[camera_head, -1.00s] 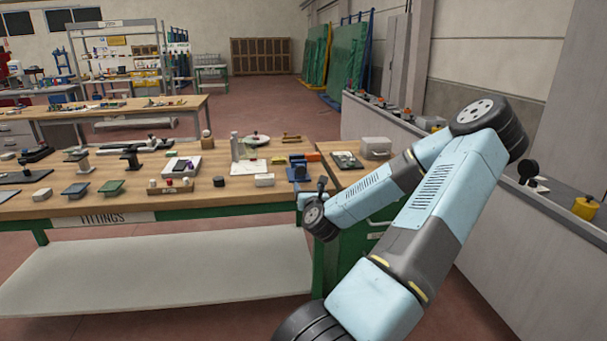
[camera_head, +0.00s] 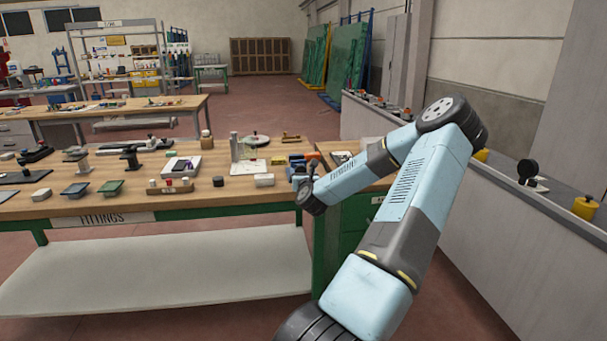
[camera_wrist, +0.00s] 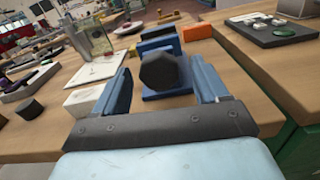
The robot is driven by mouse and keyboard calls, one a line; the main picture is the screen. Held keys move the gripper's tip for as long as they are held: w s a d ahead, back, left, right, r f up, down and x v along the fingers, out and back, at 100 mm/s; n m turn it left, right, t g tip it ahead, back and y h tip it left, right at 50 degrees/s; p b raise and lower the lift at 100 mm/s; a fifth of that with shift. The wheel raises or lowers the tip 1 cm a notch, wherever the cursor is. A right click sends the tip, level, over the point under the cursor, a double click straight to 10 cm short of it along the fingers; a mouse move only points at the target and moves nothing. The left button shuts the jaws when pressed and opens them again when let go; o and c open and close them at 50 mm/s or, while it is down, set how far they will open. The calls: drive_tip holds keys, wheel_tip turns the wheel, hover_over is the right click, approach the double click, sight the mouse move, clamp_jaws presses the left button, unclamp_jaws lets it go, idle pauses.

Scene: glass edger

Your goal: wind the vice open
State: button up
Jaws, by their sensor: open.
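The blue vice (camera_wrist: 167,90) stands near the right end of the wooden bench top. In the wrist view, its dark, many-sided knob (camera_wrist: 161,73) faces the camera and hides much of the body. My gripper (camera_wrist: 164,79) is open, with one finger showing to the left of the knob and one to the right. I see no contact between the fingers and the knob, and I cannot tell how deep the knob sits between them. In the head view, my gripper (camera_head: 312,168) is small at the bench's right edge, and the vice (camera_head: 297,163) is partly hidden behind it.
An orange block (camera_wrist: 197,32) lies right behind the vice. A glass vessel (camera_wrist: 95,40) stands behind left. A dark tray (camera_wrist: 262,30) lies on the surface at right.

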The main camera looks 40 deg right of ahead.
drive_tip(key=c, duration=1)
drive_tip(key=shift+s+d, duration=0.1)
drive_tip(key=shift+d, duration=0.2)
drive_tip(key=shift+c, duration=0.3)
drive_tip(key=shift+a, duration=0.15)
